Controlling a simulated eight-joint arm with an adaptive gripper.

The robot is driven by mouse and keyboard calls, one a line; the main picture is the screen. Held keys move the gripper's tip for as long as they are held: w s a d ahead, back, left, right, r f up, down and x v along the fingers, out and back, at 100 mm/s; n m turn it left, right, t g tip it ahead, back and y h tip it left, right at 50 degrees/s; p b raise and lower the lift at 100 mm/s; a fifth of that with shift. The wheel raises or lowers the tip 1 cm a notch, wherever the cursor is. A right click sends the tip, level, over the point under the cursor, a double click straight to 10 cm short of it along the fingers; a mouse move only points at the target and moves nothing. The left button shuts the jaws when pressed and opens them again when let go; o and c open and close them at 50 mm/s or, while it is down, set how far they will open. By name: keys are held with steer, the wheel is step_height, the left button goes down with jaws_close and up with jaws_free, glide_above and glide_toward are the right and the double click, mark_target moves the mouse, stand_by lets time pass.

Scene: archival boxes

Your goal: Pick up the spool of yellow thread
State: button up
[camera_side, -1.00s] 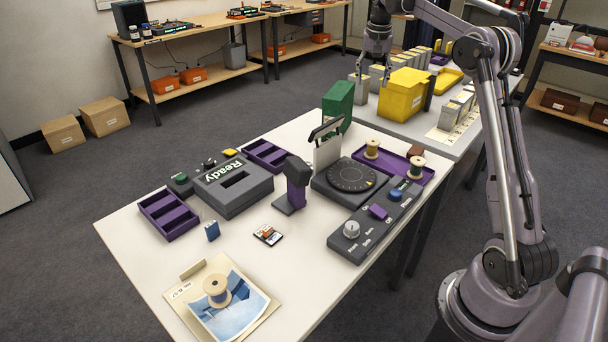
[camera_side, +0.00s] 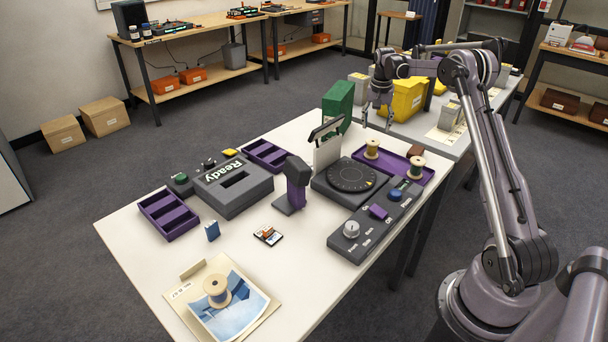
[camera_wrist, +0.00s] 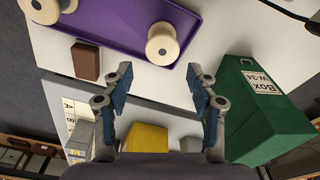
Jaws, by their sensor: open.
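A spool with yellowish thread (camera_side: 372,148) stands in the far part of the purple tray (camera_side: 433,177). In the wrist view this spool (camera_wrist: 162,45) lies just beyond my fingertips, near the tray's edge. A third pale spool (camera_side: 216,288) stands on a photo at the table's front. My gripper (camera_side: 377,122) is open and empty, above and behind the tray. Both fingers show in the wrist view (camera_wrist: 158,75).
A green box (camera_side: 338,106) stands left of my gripper, and a yellow bin (camera_side: 405,94) is behind it on the back table. A dark turntable device (camera_side: 350,182) and a grey control panel (camera_side: 376,222) sit near the tray.

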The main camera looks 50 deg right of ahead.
mark_target(373, 142)
steer(key=f, duration=0.5)
steer(key=shift+w+d, duration=0.15)
steer(key=shift+d, duration=0.1)
steer(key=shift+w+d+f, duration=0.1)
steer(key=shift+f, duration=1.3)
steer(key=shift+w+f, duration=0.1)
steer(key=shift+f, duration=1.25)
steer(key=c, duration=0.9)
